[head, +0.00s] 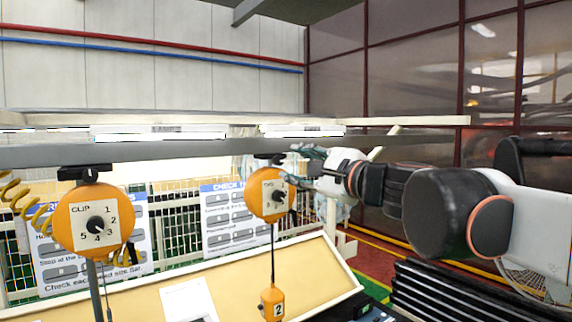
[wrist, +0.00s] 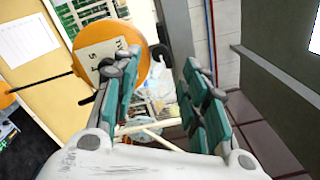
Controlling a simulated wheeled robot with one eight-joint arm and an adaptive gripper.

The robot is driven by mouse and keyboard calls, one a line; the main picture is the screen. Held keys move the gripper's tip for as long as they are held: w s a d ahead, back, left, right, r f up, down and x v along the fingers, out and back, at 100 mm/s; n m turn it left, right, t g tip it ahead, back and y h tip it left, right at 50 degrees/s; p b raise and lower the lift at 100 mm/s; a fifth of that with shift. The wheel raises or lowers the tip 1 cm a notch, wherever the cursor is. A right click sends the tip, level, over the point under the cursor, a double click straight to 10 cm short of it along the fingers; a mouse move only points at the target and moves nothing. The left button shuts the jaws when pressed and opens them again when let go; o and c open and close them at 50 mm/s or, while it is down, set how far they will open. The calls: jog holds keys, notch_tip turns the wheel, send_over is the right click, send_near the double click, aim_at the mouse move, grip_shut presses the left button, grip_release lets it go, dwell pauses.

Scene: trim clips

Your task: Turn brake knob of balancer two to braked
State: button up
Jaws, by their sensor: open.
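The right-hand balancer (head: 268,194) is a round orange housing hanging from the rail, with a pale numbered plate and a dark knob (head: 279,196). Its cable runs down to an orange block marked 2 (head: 272,303). My gripper (head: 305,160) is at the upper right of this housing, its teal fingers open. In the wrist view my gripper (wrist: 163,66) is open with nothing held between the fingers. The orange housing (wrist: 132,72) lies beside and partly behind the left finger, not between the fingers. That finger partly hides the plate and knob area, so the knob's setting is unclear.
Another orange balancer (head: 72,222) with a numbered dial marked CLIP hangs at the left, with a coiled yellow hose beside it. A grey rail (head: 190,150) runs above both. A tan-topped table (head: 145,292) lies below. Black slats (head: 450,295) stand at lower right.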

jog(key=v, duration=0.5)
jog(key=shift+s+d, duration=0.25)
jog(key=shift+s, duration=0.05)
jog(key=s+f+n+g+h+b, duration=0.15)
jog(key=s+f+n+b, duration=0.35)
jog(key=f, duration=0.8)
jog(key=s+d+f+n+g+h+b, duration=0.1)
jog(key=s+f+n+g+b, duration=0.1)
jog(key=f+b, duration=0.8)
jog(key=s+f+n+g+h+b, duration=0.1)
jog(key=s+f+n+g+b, duration=0.2)
jog(key=f, duration=1.4)
jog(key=s+d+f+n+h+b, duration=0.2)
jog(key=s+d+f+b, duration=0.1)
jog(key=f, duration=0.6)
jog(key=s+d+f+n+g+h+b, duration=0.1)
jog(key=s+d+f+b, duration=0.3)
jog(key=f, duration=0.6)
jog(key=s+d+f+n+h+b, duration=0.3)
jog(key=f+b, duration=0.3)
jog(key=f, duration=0.4)
jog(key=shift+s+d+f+n+g+h+b, duration=0.2)
jog(key=shift+s+d+n+g+h+b, duration=0.15)
jog(key=shift+s+d, duration=0.35)
jog(key=shift+w+d, duration=0.15)
